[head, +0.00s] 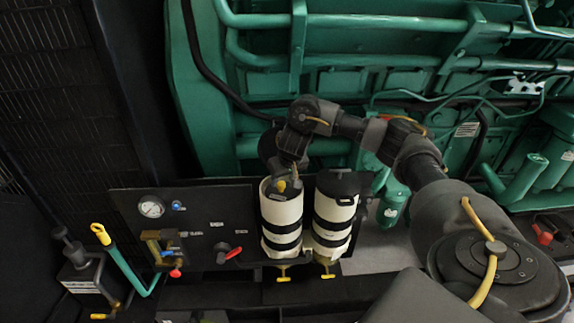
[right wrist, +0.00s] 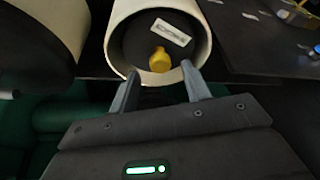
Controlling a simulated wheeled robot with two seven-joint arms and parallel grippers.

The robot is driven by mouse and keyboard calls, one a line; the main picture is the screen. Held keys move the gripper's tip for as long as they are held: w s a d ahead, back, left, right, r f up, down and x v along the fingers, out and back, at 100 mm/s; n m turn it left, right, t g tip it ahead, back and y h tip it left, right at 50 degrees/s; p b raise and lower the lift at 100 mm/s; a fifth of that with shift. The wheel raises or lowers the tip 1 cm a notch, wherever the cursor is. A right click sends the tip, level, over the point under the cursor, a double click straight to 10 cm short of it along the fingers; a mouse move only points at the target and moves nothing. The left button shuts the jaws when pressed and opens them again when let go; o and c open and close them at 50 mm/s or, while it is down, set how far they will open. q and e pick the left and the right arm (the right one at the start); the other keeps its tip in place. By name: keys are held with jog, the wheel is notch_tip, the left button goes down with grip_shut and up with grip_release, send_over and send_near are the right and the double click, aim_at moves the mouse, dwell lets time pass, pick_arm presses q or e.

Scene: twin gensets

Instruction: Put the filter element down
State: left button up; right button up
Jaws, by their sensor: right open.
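Two white canisters with black bands stand side by side in the head view. The left canister (head: 282,222) has an open white rim, and the right canister (head: 333,215) has a black cap. My right gripper (head: 284,184) is over the left canister's mouth. In the right wrist view, its open fingers (right wrist: 161,88) are at the near rim of a white canister (right wrist: 118,28). Inside the canister is a dark round face with a pale label and a yellow knob (right wrist: 160,60). The knob lies beyond the fingertips, not visibly gripped. I cannot tell whether this dark piece is the filter element. My left gripper is out of view.
A black panel with a gauge (head: 151,207) and a red-handled valve (head: 228,254) is left of the canisters. The green engine (head: 350,80) fills the back.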

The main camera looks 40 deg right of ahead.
jog(key=d+v, duration=0.1)
jog(key=v, duration=0.7)
jog(key=shift+s+a+r, duration=0.3)
jog(key=shift+a+r, duration=0.05)
jog(key=shift+a, duration=0.2)
